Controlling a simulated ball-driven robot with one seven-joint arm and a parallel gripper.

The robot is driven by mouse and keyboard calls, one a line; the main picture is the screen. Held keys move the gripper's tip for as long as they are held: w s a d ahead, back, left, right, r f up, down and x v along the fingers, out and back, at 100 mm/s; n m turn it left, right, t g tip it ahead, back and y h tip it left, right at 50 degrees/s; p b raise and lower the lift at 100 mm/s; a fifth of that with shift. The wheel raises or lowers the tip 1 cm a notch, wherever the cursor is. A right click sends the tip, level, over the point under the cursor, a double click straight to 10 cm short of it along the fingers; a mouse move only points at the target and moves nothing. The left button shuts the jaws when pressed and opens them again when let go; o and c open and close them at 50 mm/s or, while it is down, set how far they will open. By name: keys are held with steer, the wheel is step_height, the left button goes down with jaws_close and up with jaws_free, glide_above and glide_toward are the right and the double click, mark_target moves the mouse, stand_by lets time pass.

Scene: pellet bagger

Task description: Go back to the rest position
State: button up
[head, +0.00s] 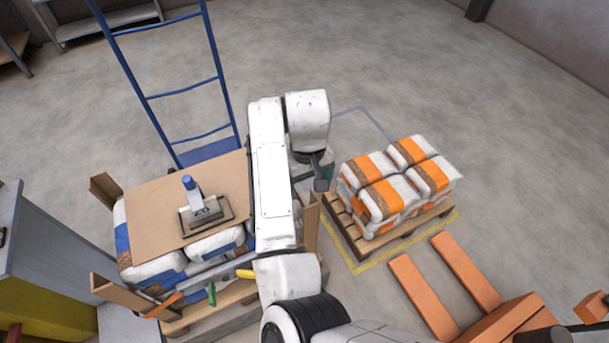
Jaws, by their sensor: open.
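My gripper (322,178) hangs at the end of my white arm, near the middle of the view. It is open, with no object visible in it, and its fingers are small and dark here. It is in the gap between the left load of blue-and-white sacks (160,268) and the right pallet (352,238) of orange-and-white sacks (382,202). My arm hides part of the left load's right side.
A cardboard sheet (150,205) tops the left load, with a blue-handled tool (205,213) on it. Brown corner boards (104,190) stand around it. A blue hand truck (183,90) is behind. Orange forks (465,270) lie front right. The back floor is clear.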

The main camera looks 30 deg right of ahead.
steer(key=shift+d, duration=0.1)
steer(key=s+d+f+m+t+h, duration=0.1)
steer(key=s+d+h, duration=0.1)
steer(key=s+d, duration=0.45)
steer(key=s+d+f+t+h, duration=0.15)
steer(key=s+d, duration=0.25)
steer(key=d, duration=0.5)
steer(key=s+a+f+y, duration=0.1)
steer(key=s+a, duration=0.3)
steer(key=s, duration=0.5)
steer(key=s+a+f+g+y, duration=0.1)
steer(key=s+a+f, duration=0.3)
steer(key=s, duration=0.6)
steer(key=shift+n+y, duration=0.4)
steer(key=shift+y, duration=0.25)
steer(key=shift+a+f, duration=0.1)
